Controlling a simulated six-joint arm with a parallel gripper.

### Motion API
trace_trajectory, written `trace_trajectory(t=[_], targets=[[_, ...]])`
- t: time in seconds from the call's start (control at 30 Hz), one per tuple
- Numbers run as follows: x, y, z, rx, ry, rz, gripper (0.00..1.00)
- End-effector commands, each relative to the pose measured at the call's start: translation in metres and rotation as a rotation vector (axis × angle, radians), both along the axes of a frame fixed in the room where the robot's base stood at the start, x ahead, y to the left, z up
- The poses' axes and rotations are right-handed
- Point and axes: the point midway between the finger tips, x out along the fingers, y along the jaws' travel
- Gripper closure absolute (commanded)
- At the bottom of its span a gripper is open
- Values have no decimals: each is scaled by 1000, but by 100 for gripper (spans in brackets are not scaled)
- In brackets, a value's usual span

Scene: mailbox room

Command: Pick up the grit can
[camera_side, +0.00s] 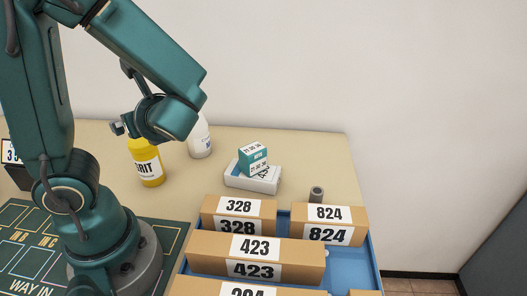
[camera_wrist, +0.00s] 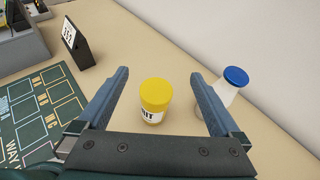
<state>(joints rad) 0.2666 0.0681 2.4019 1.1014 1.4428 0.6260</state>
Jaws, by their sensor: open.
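The grit can (camera_side: 149,168) is a yellow can with a white label, upright on the table. In the side view my wrist covers part of its top. In the wrist view the can (camera_wrist: 155,98) shows between my two fingers, beyond the gripper body. My gripper (camera_wrist: 160,80) is open and empty, with one finger on each side of the can in the picture. I cannot tell how far the fingertips are from the can. In the side view the fingers are mostly hidden behind my wrist.
A white bottle (camera_side: 200,138) with a blue cap, as the wrist view (camera_wrist: 232,84) shows, stands right of the can. A teal box (camera_side: 253,158) sits on a white box (camera_side: 254,178). A blue tray (camera_side: 348,268) holds several numbered cartons. A dark sign (camera_wrist: 78,44) stands left.

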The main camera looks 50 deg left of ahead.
Motion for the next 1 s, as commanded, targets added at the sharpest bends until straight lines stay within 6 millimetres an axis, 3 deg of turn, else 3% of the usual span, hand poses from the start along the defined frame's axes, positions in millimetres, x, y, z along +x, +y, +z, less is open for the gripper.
trace_trajectory(t=[0.6,0.8,1.0], targets=[[-2,0,-115,-2,7,0,0],[-1,0,-136,-3,-1,1,0],[-1,7,-142,-2,-2,5,0]])
